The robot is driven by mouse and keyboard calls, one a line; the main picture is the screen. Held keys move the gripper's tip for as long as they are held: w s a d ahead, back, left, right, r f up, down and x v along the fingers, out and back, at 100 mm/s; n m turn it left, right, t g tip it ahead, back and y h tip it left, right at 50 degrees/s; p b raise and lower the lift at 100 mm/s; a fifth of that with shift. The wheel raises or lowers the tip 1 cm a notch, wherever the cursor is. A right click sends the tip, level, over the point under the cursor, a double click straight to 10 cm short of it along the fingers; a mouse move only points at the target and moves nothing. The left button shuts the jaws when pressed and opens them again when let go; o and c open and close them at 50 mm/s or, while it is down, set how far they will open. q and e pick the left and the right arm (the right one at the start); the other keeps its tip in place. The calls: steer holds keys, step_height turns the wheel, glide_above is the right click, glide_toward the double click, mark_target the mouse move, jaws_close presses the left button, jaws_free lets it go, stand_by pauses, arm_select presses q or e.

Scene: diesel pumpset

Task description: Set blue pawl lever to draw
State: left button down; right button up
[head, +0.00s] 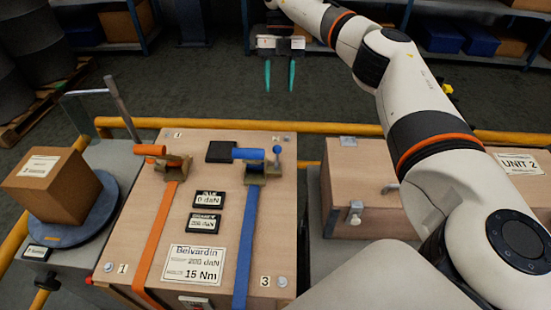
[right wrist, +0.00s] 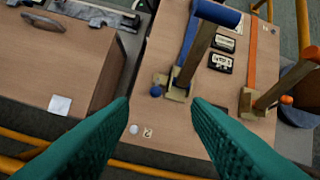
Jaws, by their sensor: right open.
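The blue pawl lever (head: 277,151) is a short lever with a blue ball knob, on the right side of the blue strap's ratchet (head: 262,168) at the crate's far edge. Its ball knob (right wrist: 156,91) also shows in the right wrist view, beside the ratchet's brass-coloured base. The ratchet's blue handle grip (head: 248,154) points left in the head view. The blue strap (head: 246,230) runs down the crate. My right gripper (head: 280,78) is open and empty, beyond and above the crate, apart from the lever. In the right wrist view its green fingers (right wrist: 160,105) are spread. My left gripper is not in view.
An orange ratchet (head: 172,168) with its strap stands to the left on the wooden crate (head: 215,210). Small displays (head: 209,199) lie between the straps; the blue one reads 0 daN. A yellow rail (head: 340,127) runs behind. A second crate (head: 365,180) stands right.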

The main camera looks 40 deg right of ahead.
steer(key=b, duration=0.6)
glide_toward(277, 148)
steer(key=w+d, duration=0.1)
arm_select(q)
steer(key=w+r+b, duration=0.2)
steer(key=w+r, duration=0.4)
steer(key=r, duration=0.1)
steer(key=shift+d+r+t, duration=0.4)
arm_select(e)
steer(key=x, duration=1.1)
steer(key=shift+s+a+f, duration=0.1)
steer(key=shift+s, duration=0.05)
steer(key=shift+c, duration=0.5)
jaws_close()
